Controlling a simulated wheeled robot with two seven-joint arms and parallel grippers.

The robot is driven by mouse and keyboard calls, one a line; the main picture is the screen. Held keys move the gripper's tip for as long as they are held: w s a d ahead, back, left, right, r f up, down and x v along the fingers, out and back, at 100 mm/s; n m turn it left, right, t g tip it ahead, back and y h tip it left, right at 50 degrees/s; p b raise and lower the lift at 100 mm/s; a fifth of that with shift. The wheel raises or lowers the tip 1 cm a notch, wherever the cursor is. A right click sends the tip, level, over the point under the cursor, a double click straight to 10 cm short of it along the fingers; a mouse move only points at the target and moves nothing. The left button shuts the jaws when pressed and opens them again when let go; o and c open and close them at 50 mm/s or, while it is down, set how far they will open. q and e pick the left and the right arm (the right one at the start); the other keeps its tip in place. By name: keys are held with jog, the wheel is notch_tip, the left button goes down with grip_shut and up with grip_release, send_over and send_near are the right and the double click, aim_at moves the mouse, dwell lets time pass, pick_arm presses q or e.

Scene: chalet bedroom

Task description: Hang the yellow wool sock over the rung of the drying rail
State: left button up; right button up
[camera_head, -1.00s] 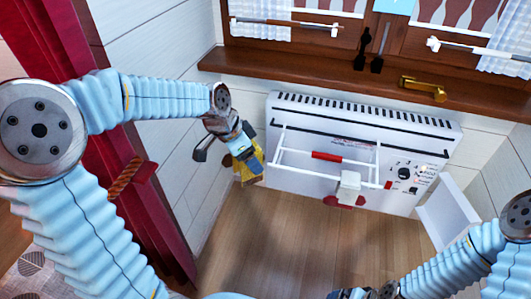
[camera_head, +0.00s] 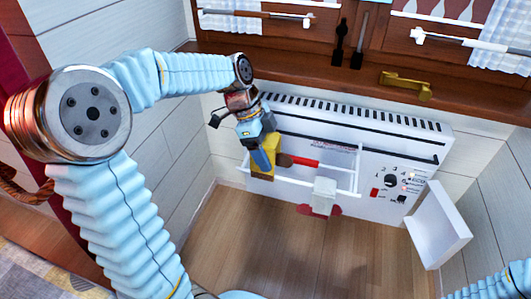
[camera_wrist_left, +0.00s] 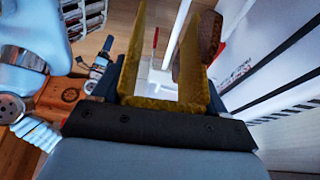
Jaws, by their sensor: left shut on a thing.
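The yellow wool sock (camera_head: 262,170) hangs in my left gripper (camera_head: 262,152), which is shut on it. In the left wrist view, the sock (camera_wrist_left: 165,104) forms a U, its two sides pointing away from the camera. The gripper and sock are at the rail's left end. A brown woolly patch (camera_wrist_left: 195,52) shows beside the sock; I cannot tell whether it belongs to it. I cannot tell whether the sock touches the rung. My right gripper is out of view.
The white heater (camera_head: 385,140) with control knobs stands against the wall behind the rail. A wooden sill (camera_head: 350,72) with a brass handle (camera_head: 405,83) runs above it. A white panel (camera_head: 440,225) stands at the right. The wooden floor below the rail is clear.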

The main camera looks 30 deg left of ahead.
pick_arm(q)
jog(key=shift+w+a+f+b, duration=0.2)
jog(key=shift+w+f+b, duration=0.05)
jog(key=shift+w+f, duration=0.35)
jog(key=shift+w+a+f+b, duration=0.15)
jog(key=shift+w+f+b, duration=0.05)
jog(key=shift+w+f, duration=0.3)
notch_tip(320, 180, down, 2)
jog(key=shift+f+b, duration=0.1)
jog(key=shift+b, duration=0.9)
notch_tip(320, 180, down, 2)
jog(key=shift+f+b, duration=0.15)
jog(key=shift+b, duration=0.9)
notch_tip(320, 180, down, 7)
jog(key=b, duration=0.6)
jog(key=o, duration=1.1)
